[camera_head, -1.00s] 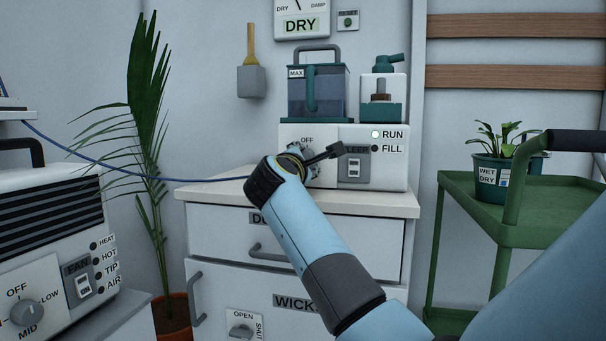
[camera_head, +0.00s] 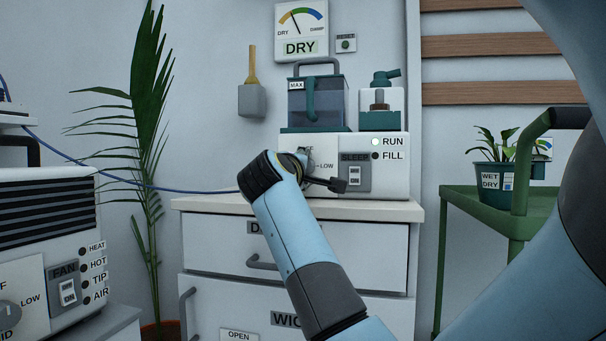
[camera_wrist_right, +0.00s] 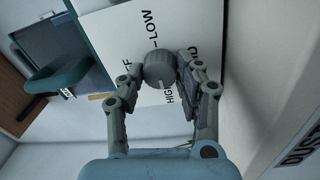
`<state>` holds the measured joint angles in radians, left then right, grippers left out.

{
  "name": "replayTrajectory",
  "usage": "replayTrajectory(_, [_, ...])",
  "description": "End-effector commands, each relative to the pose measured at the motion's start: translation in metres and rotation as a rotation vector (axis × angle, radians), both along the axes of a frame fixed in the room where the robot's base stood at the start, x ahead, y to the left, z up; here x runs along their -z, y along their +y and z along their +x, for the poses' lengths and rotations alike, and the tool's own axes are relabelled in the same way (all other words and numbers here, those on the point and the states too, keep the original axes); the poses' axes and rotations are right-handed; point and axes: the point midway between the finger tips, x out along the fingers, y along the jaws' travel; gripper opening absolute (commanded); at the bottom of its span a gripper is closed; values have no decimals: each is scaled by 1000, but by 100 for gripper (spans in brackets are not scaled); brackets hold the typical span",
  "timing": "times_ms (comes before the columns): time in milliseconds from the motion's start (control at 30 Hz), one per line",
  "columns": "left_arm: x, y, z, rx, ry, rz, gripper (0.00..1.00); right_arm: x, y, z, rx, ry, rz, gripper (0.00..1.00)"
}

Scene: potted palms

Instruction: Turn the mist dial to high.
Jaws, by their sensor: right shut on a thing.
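The white mist unit (camera_head: 393,180) stands on the cabinet, with a tank marked MAX on top. Its RUN lamp (camera_head: 375,142) is lit and its FILL lamp is dark. My right gripper (camera_wrist_right: 168,68) is shut on the round grey mist dial (camera_wrist_right: 158,70), one finger on each side. A pale mark on the dial is on the side of the word HIGH in the right wrist view. LOW and part of OFF also show there. In the head view my right gripper (camera_head: 302,160) largely hides the dial. My left gripper is not in view.
A SLEEP switch (camera_head: 354,178) is close right of my right gripper. A DRY/DAMP gauge (camera_head: 301,28) hangs above. A fan heater (camera_head: 40,215) is at left, a green trolley (camera_head: 470,192) with a potted plant at right. A blue cable runs behind the gripper.

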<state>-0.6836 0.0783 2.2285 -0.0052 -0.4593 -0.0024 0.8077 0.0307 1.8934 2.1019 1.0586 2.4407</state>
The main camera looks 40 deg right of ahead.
Motion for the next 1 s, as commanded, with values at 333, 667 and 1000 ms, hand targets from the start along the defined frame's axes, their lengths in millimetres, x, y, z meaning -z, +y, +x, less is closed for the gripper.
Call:
replayTrajectory(333, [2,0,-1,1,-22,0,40,3,1,0,0,-10,18,3])
replayTrajectory(667, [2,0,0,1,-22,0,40,2,0,0,-1,-10,16,56])
replayTrajectory(1000, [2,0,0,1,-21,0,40,1,4,-2,-2,-12,15,58])
